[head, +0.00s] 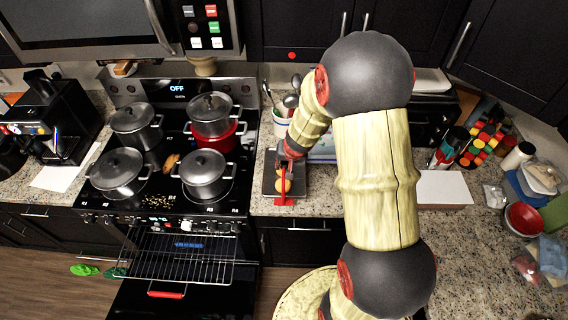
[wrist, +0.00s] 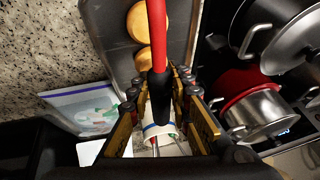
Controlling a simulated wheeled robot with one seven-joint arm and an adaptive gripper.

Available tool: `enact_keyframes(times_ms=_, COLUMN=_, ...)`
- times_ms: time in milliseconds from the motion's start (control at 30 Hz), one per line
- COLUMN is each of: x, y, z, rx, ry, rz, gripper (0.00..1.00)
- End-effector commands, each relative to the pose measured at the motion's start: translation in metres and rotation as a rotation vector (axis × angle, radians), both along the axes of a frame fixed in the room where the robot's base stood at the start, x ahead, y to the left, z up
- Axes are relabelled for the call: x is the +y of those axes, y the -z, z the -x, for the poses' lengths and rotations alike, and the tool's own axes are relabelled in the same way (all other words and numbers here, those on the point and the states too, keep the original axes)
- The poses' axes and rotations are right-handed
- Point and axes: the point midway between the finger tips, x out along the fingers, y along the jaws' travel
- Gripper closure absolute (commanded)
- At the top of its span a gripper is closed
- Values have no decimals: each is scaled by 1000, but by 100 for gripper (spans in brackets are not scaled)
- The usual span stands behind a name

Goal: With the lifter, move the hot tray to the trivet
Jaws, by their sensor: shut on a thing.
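My gripper (wrist: 160,105) is shut on the black grip of the red lifter (wrist: 157,30). In the head view the gripper is partly hidden by my arm, and the lifter's red end (head: 283,189) shows at the tray's front edge. The dark grey tray (wrist: 178,30) bears round golden buns (wrist: 137,20). In the head view the tray (head: 298,187) is over the counter just right of the stove. The lifter passes across the tray in the wrist view. I cannot tell whether the tray touches the counter. I cannot make out the trivet.
The stove holds several lidded pots (head: 205,172) left of the tray. The oven is open with its empty rack (head: 180,264) pulled out. A utensil crock (head: 281,121) stands behind the tray. A pale board (head: 444,188) lies farther right on the counter.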

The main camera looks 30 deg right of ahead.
Motion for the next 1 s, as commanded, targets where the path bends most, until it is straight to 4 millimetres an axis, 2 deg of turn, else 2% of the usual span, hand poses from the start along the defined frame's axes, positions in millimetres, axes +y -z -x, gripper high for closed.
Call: enact_keyframes(times_ms=1000, x=0, y=12, z=-1, rx=-3, ry=0, rz=1, gripper=100)
